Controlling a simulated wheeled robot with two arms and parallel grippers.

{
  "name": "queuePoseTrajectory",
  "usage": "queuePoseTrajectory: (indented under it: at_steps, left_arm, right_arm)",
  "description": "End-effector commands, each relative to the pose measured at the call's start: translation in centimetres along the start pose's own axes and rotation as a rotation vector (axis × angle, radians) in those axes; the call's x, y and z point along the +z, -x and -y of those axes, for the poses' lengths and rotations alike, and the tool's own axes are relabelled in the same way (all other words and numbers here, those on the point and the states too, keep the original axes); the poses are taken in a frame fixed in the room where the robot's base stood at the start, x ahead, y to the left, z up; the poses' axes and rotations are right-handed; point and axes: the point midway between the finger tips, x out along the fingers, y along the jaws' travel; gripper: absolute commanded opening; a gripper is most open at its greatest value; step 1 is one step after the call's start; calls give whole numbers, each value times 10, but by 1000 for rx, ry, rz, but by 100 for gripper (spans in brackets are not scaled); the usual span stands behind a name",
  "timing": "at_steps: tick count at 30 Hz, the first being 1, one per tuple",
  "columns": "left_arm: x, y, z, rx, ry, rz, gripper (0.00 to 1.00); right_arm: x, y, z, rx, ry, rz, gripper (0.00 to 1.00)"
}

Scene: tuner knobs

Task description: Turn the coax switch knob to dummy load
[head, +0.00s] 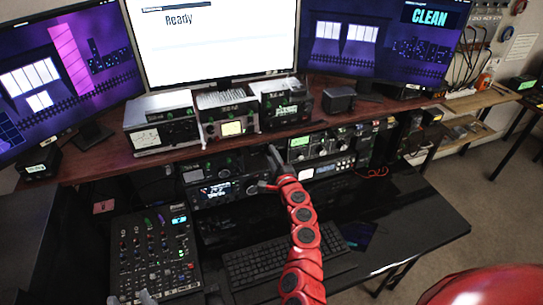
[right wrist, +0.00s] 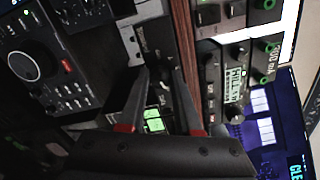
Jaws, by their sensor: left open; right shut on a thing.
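My right gripper (head: 269,168) reaches in at the end of the red arm, just under the wooden shelf's front edge, between the radio units. In the right wrist view its two fingers (right wrist: 162,72) point at a narrow black panel (right wrist: 153,36), which I take to be the coax switch. The fingers are closed on a small dark knob at that panel; the knob is mostly hidden and its pointer cannot be read. Small green-lit labels (right wrist: 154,120) show between the fingers. My left gripper (head: 147,298) is open at the bottom left, by the mixer's lower edge.
A mixer (head: 155,250) with sliders lies at the left of the desk. A keyboard (head: 285,260) lies behind my right arm. Radios with dials (head: 222,190) flank the right gripper. The wooden shelf (head: 200,150) runs above it and carries several meters.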

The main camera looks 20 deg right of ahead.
Motion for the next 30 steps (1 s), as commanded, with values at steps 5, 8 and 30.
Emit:
queuePoseTrajectory:
  at_steps: [5,8,30]
  left_arm:
    - [0,-1,0,0,0,0,50]
    - [0,-2,0,0,0,0,50]
    - [0,-2,0,0,0,0,50]
  right_arm:
    - [-1,0,-1,3,-97,-2,0]
    - [0,0,-2,3,-135,-1,0]
    - [0,0,-2,3,-185,-1,47]
